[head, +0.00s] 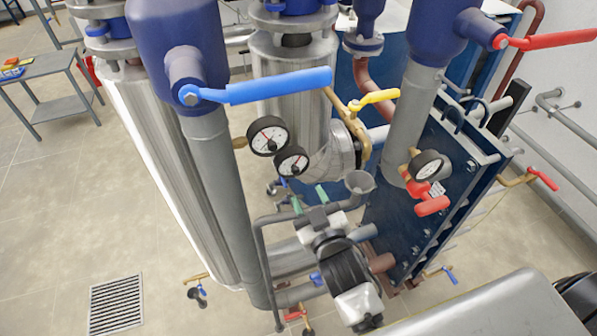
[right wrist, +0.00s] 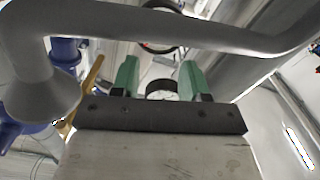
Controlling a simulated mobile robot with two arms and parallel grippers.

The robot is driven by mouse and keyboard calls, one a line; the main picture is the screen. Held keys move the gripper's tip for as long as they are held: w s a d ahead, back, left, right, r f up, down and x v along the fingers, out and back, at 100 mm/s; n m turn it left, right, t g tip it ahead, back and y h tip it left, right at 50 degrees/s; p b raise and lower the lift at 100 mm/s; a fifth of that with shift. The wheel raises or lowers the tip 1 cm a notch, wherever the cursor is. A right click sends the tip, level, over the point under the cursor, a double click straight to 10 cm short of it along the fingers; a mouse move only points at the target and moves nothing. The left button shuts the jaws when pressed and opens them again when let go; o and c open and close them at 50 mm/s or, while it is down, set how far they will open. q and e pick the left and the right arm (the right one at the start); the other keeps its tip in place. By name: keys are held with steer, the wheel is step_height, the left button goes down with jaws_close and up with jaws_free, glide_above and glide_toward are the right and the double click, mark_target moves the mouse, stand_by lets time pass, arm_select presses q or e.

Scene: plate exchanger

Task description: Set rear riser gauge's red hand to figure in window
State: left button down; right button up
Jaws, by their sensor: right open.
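Three round, dark-rimmed gauges with white faces show in the head view. One gauge (head: 268,135) and a second, slightly lower gauge (head: 291,161) sit side by side right of the front grey riser. A third gauge (head: 427,165) is on the right-hand riser. I cannot tell for sure which is the rear riser gauge, and its window figure is too small to read. My right gripper (head: 309,199) is open and empty below the left pair, its green fingers apart. In the right wrist view a gauge (right wrist: 162,88) shows between the fingers, partly hidden. My left gripper is out of view.
A blue valve lever (head: 265,86) reaches over the left gauges, with a yellow lever (head: 374,99) to their right. A grey funnel (head: 360,182) stands close to the right gripper; its pipe (right wrist: 180,30) crosses the right wrist view. Red handles (head: 432,205) hang below the right-hand gauge.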

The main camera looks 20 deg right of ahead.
mark_target(297, 173)
steer(key=w, duration=0.3)
steer(key=w+p, duration=0.1)
steer(key=w, duration=0.2)
steer(key=shift+w+a+r, duration=0.1)
steer(key=shift+a, duration=0.1)
steer(key=shift+w+p, duration=0.35)
steer(key=shift+w, duration=0.2)
